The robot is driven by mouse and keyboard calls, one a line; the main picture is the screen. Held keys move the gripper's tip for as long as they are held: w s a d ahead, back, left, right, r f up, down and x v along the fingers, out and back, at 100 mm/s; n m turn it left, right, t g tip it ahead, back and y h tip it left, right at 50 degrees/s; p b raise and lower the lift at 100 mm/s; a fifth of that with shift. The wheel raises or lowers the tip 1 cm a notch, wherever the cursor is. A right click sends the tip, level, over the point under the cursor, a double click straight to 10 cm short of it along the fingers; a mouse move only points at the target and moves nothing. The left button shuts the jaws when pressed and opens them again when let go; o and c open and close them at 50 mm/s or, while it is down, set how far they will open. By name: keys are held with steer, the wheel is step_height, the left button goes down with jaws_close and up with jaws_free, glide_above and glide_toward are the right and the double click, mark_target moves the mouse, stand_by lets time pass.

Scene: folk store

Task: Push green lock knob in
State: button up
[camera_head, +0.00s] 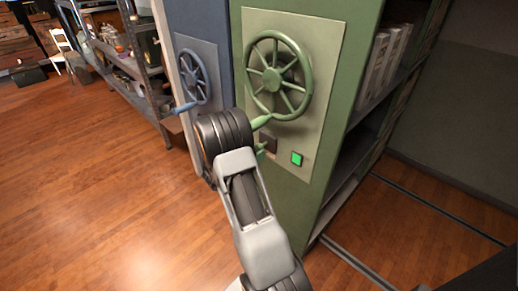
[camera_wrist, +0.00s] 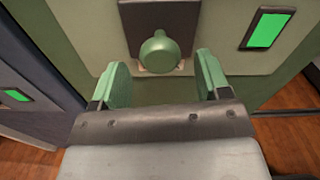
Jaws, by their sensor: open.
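The green lock knob (camera_wrist: 160,52) is a rounded green knob on a dark plate (camera_wrist: 158,18) on the green cabinet's panel. In the wrist view it lies ahead of my gripper (camera_wrist: 160,82), between the lines of its two green-padded fingers. My gripper is open and holds nothing. Whether the fingertips reach beside the knob or stop short of it I cannot tell. In the head view my arm hides most of the knob and the gripper; only a bit of green shows beside the dark plate (camera_head: 268,143).
A green handwheel (camera_head: 278,75) with a handle is above the plate. A lit green square (camera_head: 296,159) is to the right, also in the wrist view (camera_wrist: 267,28). A blue cabinet with a blue wheel (camera_head: 192,76) stands left. Open shelves (camera_head: 375,120) are right; wooden floor (camera_head: 80,190) is clear at left.

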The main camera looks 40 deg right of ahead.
steer(key=a, duration=1)
steer(key=shift+a, duration=0.15)
stand_by(0.5)
